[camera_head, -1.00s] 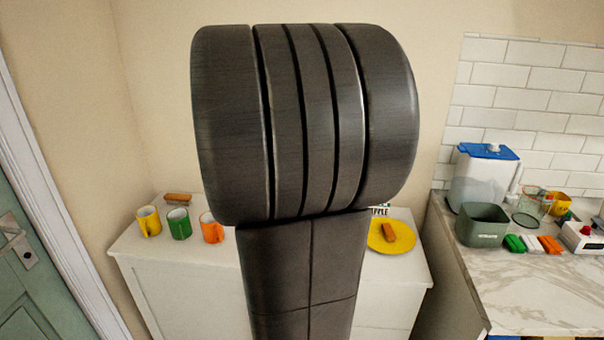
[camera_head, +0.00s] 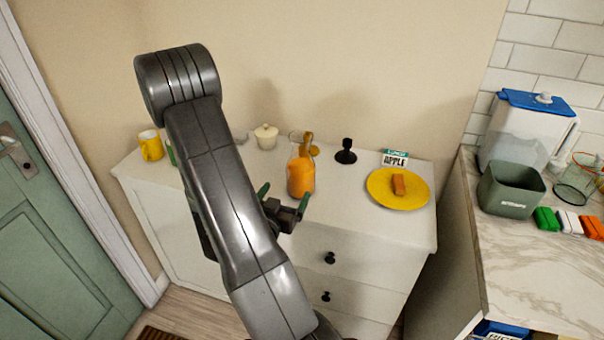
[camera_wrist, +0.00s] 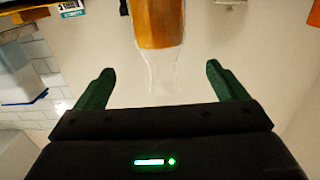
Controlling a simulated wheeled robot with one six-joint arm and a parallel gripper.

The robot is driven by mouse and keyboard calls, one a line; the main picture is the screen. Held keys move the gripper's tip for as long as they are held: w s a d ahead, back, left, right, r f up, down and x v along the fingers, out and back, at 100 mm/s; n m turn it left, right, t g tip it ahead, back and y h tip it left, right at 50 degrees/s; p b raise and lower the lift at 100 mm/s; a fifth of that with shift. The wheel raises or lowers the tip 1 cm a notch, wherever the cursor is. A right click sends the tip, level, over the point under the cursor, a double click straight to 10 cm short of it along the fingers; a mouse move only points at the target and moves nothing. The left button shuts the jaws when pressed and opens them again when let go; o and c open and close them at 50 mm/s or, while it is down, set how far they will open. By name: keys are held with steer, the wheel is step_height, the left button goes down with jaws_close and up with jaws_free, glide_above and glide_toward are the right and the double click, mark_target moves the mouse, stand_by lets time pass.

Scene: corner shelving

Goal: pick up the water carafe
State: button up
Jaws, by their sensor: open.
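The likely water carafe (camera_head: 301,177), a clear glass vessel with orange contents, stands upright on the white cabinet, right of my forearm. It also shows at the top of the wrist view (camera_wrist: 157,28), its clear narrow end pointing down the picture between the fingers. My gripper (camera_head: 284,197) is open and empty, in front of the carafe on the near side. In the wrist view my gripper (camera_wrist: 159,72) has its green fingers spread on either side of the clear end, apart from the orange body. Whether the fingers reach around the glass I cannot tell.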

mark_target(297, 172)
steer(key=p+x, duration=0.2)
steer(key=x, duration=0.6)
steer(key=shift+w+r, duration=0.2)
steer(key=p+x, duration=0.1)
steer(key=x, duration=0.1)
steer(key=p+x, duration=0.1)
steer(key=x, duration=0.1)
steer(key=shift+w+d+r+p, duration=0.2)
steer(key=shift+w+p, duration=0.2)
steer(key=shift+w+d+f, duration=0.1)
steer(key=shift+w, duration=0.15)
steer(key=shift+c, duration=0.4)
steer(key=c, duration=1.8)
